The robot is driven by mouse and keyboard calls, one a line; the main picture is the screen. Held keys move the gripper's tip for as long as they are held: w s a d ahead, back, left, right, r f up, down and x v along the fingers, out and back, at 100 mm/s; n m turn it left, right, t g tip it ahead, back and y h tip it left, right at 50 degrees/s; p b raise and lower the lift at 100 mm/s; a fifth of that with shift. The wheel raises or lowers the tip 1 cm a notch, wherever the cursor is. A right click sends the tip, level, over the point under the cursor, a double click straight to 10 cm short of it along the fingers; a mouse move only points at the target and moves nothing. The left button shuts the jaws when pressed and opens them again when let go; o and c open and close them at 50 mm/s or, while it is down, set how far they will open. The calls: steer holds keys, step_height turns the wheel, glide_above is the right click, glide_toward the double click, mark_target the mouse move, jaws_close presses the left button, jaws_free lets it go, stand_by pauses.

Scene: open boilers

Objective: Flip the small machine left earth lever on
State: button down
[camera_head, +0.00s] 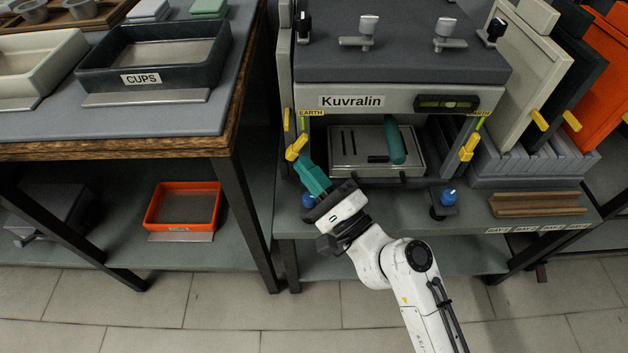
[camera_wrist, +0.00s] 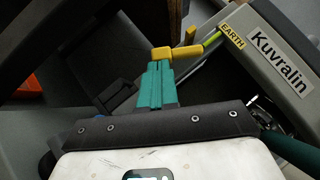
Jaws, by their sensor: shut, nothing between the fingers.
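The small machine labelled Kuvralin (camera_head: 400,70) stands on the bench. Its left earth lever (camera_head: 295,149) is yellow and sits at the left front edge, below an EARTH label and a yellow-green strip. The lever also shows in the wrist view (camera_wrist: 176,52), with a yellow block and a short arm pointing toward the EARTH label. My gripper (camera_head: 305,165) has teal fingers, shut with nothing between them. Its tips (camera_wrist: 159,66) are right at the lever's near end; I cannot tell whether they touch. A second yellow earth lever (camera_head: 468,147) is on the machine's right side.
Inside the machine's open front is a metal tray unit with a teal handle (camera_head: 395,140). Blue-knobbed feet (camera_head: 447,197) stand in front. At left, a table holds a dark CUPS tray (camera_head: 120,82); an orange tray (camera_head: 160,228) lies on its lower shelf. Upright panels (camera_head: 512,75) stand at right.

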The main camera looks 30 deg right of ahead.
steer(key=shift+w+a+b, duration=0.25)
steer(key=shift+a+b, duration=0.05)
steer(key=shift+a, duration=0.15)
steer(key=shift+f, duration=0.1)
stand_by(0.5)
